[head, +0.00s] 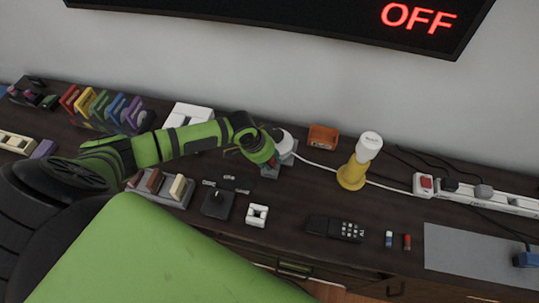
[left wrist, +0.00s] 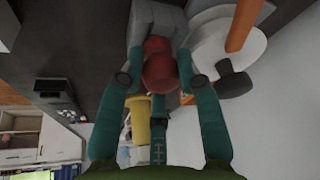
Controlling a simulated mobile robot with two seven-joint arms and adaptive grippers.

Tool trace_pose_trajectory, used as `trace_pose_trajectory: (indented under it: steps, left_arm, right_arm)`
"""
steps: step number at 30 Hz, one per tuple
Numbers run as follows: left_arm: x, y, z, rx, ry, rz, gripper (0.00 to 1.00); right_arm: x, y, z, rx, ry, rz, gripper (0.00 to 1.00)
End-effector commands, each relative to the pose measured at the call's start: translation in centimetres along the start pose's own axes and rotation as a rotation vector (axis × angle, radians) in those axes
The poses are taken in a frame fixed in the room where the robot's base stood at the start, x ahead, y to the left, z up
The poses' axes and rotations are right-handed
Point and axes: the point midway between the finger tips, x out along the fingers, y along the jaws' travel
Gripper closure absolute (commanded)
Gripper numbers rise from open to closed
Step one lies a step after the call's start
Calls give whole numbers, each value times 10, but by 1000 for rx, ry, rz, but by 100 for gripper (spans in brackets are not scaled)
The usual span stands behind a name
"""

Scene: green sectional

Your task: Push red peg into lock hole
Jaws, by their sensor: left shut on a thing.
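My left gripper (head: 264,154) reaches over the table from the left. In the left wrist view its teal fingers (left wrist: 162,82) are shut on the red peg (left wrist: 158,66), which has a rounded end toward the camera. The peg also shows as a small red patch in the head view (head: 272,161). The peg's far end meets a grey block (left wrist: 158,18), which shows in the head view (head: 270,172) under the gripper. The lock hole is hidden, so I cannot tell how deep the peg sits. My right gripper is not in view.
A white round piece (head: 286,143) stands close behind the gripper. An orange box (head: 323,136) and a yellow-based white cylinder (head: 351,174) stand to the right. A black remote (head: 335,229) and a white square switch (head: 257,215) lie in front. A power strip (head: 500,201) is far right.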

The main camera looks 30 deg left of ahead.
Motion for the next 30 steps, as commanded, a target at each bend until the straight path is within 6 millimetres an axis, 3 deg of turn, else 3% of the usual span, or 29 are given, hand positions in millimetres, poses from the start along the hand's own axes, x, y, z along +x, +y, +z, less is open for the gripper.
trace_pose_trajectory:
  steps: [1,3,16,30]
  left_arm:
    - [1,0,0,0,1,0,57]
    - [0,0,0,0,1,0,38]
    - [-7,0,0,0,2,0,38]
    - [-97,-1,0,2,1,-3,38]
  right_arm:
    - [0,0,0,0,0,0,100]
    - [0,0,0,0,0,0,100]
    - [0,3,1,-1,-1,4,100]
    - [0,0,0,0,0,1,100]
